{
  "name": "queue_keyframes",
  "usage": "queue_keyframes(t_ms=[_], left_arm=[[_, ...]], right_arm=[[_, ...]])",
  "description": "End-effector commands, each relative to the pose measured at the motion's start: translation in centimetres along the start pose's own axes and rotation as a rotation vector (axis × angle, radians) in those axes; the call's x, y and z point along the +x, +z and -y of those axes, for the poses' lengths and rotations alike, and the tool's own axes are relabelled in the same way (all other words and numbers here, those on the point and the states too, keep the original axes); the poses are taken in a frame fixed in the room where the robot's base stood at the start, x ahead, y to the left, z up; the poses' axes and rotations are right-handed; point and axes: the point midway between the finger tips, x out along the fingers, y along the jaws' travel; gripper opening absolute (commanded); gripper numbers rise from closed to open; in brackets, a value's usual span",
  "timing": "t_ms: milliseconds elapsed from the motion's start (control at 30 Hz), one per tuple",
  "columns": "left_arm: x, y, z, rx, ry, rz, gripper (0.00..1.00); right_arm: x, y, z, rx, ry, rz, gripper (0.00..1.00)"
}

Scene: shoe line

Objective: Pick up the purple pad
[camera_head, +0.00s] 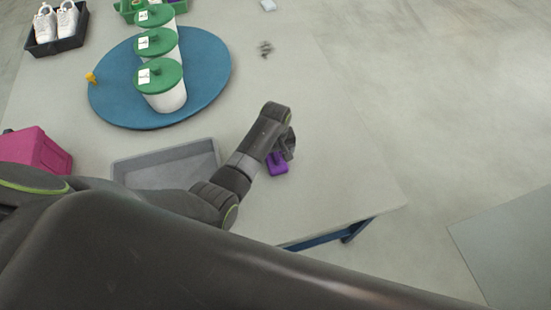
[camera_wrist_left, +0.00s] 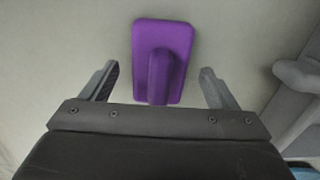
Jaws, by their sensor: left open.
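The purple pad (camera_head: 278,163) lies on the table near its front right part, partly hidden by my left gripper (camera_head: 286,152) in the head view. In the left wrist view the pad (camera_wrist_left: 178,50) is a flat purple block with a raised handle along its middle. The left gripper (camera_wrist_left: 161,84) is open, with one finger on each side of the pad's near end. The fingers look apart from the pad, and I cannot tell the height above it. My right gripper does not show.
A grey tray (camera_head: 168,166) lies left of the pad. A blue round mat (camera_head: 215,70) bears white tubs with green lids (camera_head: 158,76). A magenta box (camera_head: 38,150) stands at left. A black tray (camera_head: 57,46) holds white shoes. The table's right side is mostly clear.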

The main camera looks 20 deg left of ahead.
Motion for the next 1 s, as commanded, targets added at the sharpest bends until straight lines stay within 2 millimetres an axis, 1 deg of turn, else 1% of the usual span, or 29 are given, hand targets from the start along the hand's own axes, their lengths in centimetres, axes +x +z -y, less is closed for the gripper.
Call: queue_keyframes(t_ms=[33, 67, 400, 633, 733, 867, 1000], left_arm=[[0.0, 0.0, 0.0, 0.0, 0.0, 0.0, 0.82], [0.0, 0.0, 0.0, 0.0, 0.0, 0.0, 0.78], [0.0, 0.0, 0.0, 0.0, 0.0, 0.0, 0.33], [-0.1, 0.0, 0.0, 0.0, 0.001, 0.0, 0.32], [-0.8, 0.0, -0.1, 0.0, 0.002, -0.001, 0.32], [-2.7, -0.1, -0.1, 0.0, 0.004, -0.003, 0.32], [-5.5, -0.1, -0.1, 0.0, 0.004, -0.003, 0.32]], right_arm=[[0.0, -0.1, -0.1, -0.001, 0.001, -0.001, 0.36], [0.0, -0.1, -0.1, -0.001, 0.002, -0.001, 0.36], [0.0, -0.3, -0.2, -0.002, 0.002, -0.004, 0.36], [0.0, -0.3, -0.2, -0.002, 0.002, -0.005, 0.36], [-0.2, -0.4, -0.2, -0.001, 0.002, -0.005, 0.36], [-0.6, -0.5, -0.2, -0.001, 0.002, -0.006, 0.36], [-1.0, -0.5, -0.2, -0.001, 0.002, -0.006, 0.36]])
